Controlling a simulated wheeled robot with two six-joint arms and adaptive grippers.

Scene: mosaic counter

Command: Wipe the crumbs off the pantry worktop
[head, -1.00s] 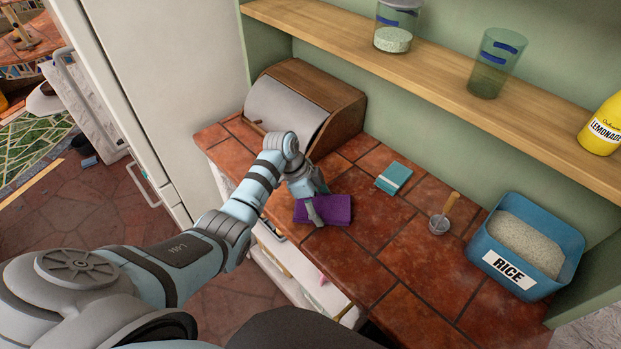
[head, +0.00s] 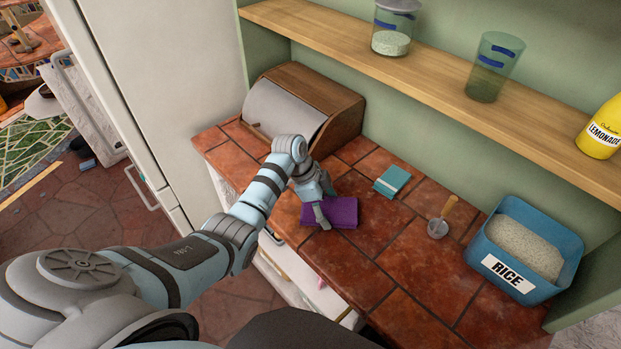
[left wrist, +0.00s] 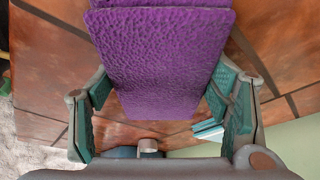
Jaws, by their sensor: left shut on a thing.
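The red-brown tiled worktop (head: 395,262) runs from the roll-front box to the rice bin. A folded purple cloth (head: 342,212) lies flat on or just above it near the front edge; I cannot tell if it touches. My left gripper (head: 324,201) is shut on the cloth. In the left wrist view the cloth (left wrist: 160,60) fills the space between the green-padded fingers. I can make out no crumbs on the tiles; any under the cloth or gripper are hidden. My right gripper is not in view.
A wooden roll-front box (head: 335,112) stands at the back left. A teal book or packet (head: 392,181), a scoop with a wooden handle (head: 439,226) and a blue rice bin (head: 478,255) stand to the right. A wooden shelf (head: 430,75) hangs above. Front-middle tiles are clear.

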